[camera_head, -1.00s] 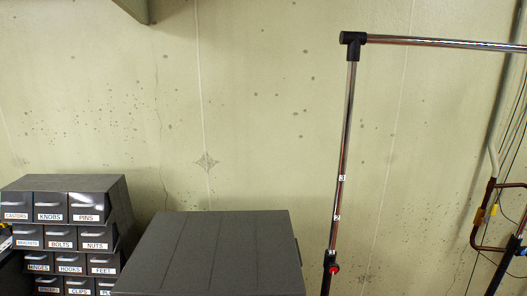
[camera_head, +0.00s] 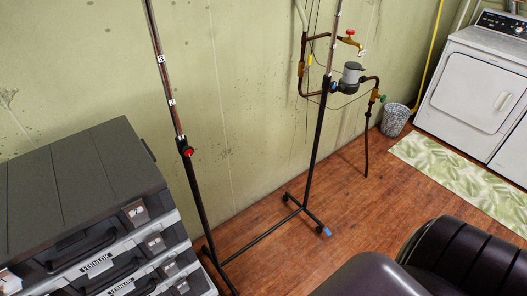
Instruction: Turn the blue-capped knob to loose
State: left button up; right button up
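A rack with two telescoping uprights and a dark wheeled base (camera_head: 262,236) stands on the floor near the wall. Its right upright (camera_head: 319,128) carries a small blue-capped knob (camera_head: 333,87) at the collar where the chrome tube enters the black tube. Its left upright (camera_head: 194,185) carries a red-capped knob (camera_head: 188,151) at the matching collar. Number labels show on the left chrome tube. How tight either knob is cannot be told. Neither of my grippers is in view.
A stacked grey toolbox (camera_head: 75,185) stands at left. Copper pipes with a meter (camera_head: 350,78) are behind the right upright. A wire basket (camera_head: 395,120), leafy rug (camera_head: 465,180) and white washer (camera_head: 475,90) are at right.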

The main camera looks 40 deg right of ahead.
aim_at(333, 85)
jog(key=z, duration=1.6)
